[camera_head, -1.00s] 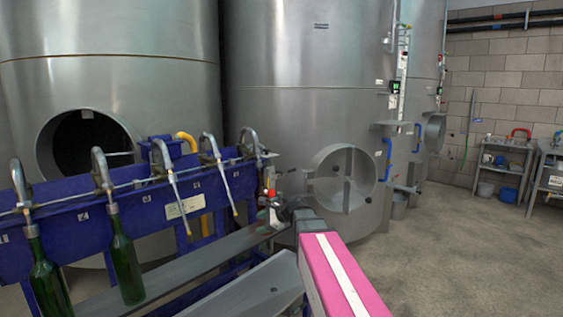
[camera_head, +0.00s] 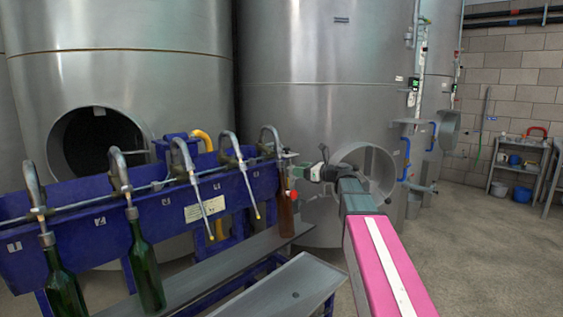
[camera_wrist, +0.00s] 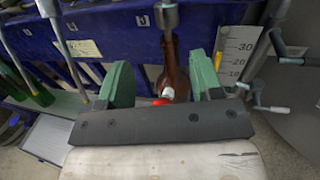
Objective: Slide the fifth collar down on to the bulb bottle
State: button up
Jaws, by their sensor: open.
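A brown bottle (camera_head: 285,214), likely the bulb bottle, stands upright under the rightmost spout (camera_head: 272,140) of the blue filling rack. In the wrist view the brown bottle (camera_wrist: 177,62) shows behind my open fingers. The grey collar (camera_wrist: 166,15) is at the bottle's top; I cannot tell whether it is around the neck or just above it. My gripper (camera_head: 306,171) is close to the right of this spout and bottle. In the wrist view my gripper (camera_wrist: 160,76) has its green fingers apart and nothing held between them. The bottle's lower part is hidden there.
A red and white part (camera_wrist: 165,96) shows in front of the bottle. Two green bottles (camera_head: 145,265) hang under the left spouts; two thin tubes (camera_head: 248,190) hang between. A graduated scale (camera_wrist: 237,50) and metal handles lie close on the right. Open floor lies right.

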aim_at(280, 160)
jog(key=shift+m, duration=0.4)
jog(key=x, duration=0.3)
jog(key=r+x, duration=0.1)
jog(key=x, duration=0.3)
jog(key=w+r+x, duration=0.1)
jog(key=x, duration=0.3)
jog(key=shift+d, duration=0.3)
jog(key=c, duration=0.6)
